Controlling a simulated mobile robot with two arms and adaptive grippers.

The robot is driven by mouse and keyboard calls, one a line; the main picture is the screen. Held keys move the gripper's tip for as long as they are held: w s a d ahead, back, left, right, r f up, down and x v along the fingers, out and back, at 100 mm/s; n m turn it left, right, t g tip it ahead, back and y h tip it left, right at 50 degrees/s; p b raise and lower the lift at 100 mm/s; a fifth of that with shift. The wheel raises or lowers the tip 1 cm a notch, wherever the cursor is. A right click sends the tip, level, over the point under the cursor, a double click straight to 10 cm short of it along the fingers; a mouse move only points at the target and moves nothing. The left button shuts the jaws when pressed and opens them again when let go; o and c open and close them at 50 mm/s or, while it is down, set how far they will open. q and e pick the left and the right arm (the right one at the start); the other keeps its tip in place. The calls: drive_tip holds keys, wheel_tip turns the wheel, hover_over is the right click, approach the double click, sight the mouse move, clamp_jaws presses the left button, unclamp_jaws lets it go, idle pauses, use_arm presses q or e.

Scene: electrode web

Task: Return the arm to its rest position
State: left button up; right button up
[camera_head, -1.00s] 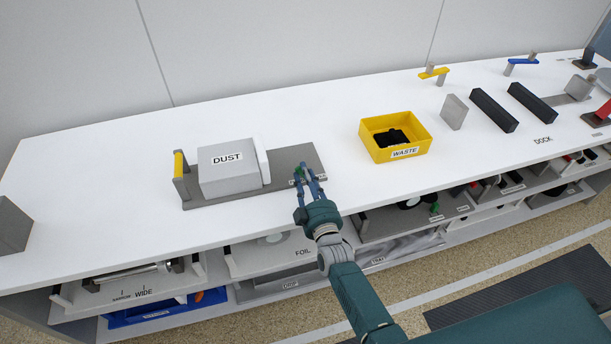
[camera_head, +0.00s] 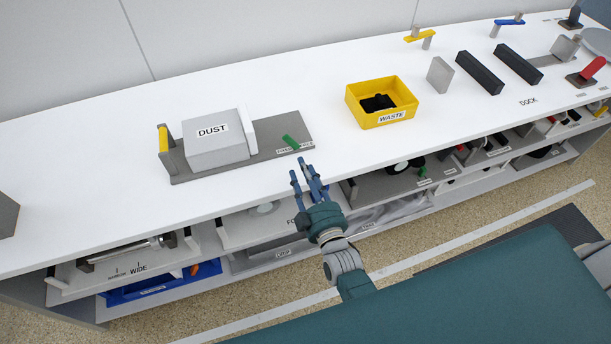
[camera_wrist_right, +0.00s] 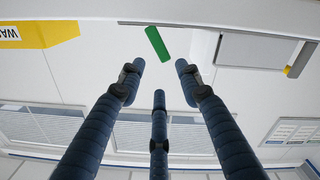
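My right gripper (camera_head: 308,178) is at the front edge of the white bench, with its blue fingers spread and nothing between them. In the right wrist view the fingers (camera_wrist_right: 160,80) are apart and empty. A small green piece (camera_head: 291,142) lies on the grey base plate of the DUST box (camera_head: 220,140), beyond the fingertips and apart from them. The green piece also shows in the wrist view (camera_wrist_right: 157,44). My left gripper does not show in either view.
A yellow WASTE bin (camera_head: 362,112) holding black pieces stands to the right. Black bars (camera_head: 480,73) and a grey block (camera_head: 440,75) stand farther right. Shelves under the bench hold trays, including a blue one (camera_head: 160,286). The front bench top between box and bin is clear.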

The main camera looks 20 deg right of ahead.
drive_tip(key=shift+s, duration=0.75)
